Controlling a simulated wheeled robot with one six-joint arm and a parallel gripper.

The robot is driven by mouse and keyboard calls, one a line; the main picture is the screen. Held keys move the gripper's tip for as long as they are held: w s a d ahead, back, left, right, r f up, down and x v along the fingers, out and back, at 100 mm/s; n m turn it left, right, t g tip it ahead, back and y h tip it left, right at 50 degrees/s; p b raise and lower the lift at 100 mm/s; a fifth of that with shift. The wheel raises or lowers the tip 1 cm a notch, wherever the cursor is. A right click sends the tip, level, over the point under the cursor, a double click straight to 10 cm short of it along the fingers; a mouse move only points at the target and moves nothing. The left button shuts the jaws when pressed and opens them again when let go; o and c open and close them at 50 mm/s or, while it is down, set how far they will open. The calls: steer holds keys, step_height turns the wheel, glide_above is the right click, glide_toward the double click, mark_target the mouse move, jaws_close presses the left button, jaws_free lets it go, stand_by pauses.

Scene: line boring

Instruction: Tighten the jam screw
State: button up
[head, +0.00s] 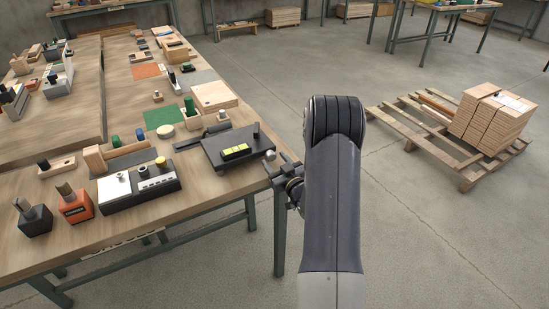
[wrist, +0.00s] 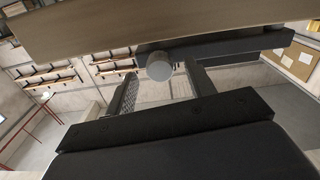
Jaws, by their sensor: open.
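A black block (head: 225,148) with a yellow vial lies at the bench's right edge in the head view. A round grey knob (head: 270,155) sticks out at its right side; I take it to be the jam screw. In the wrist view the knob (wrist: 159,66) shows its round end at the dark block's edge (wrist: 230,45). My gripper (head: 283,172) is beside the bench edge, close to the knob. Its fingers (wrist: 162,78) are open, and the knob appears in the gap between them. I cannot tell whether the fingers reach around it or touch it.
The wooden bench (head: 112,228) holds a grey box with knobs (head: 140,188), an orange block (head: 75,205) and many small parts left of the black block. A pallet with stacked boards (head: 490,115) stands on the floor at right. The floor between is clear.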

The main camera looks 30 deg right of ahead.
steer(key=shift+w, duration=0.5)
steer(key=c, duration=1)
steer(key=m+b, duration=0.2)
steer(key=b, duration=0.1)
steer(key=shift+f, duration=0.25)
steer(key=shift+r+m+b, duration=0.25)
steer(key=shift+m+b, duration=0.6)
steer(key=shift+m, duration=0.25)
steer(key=o, duration=1)
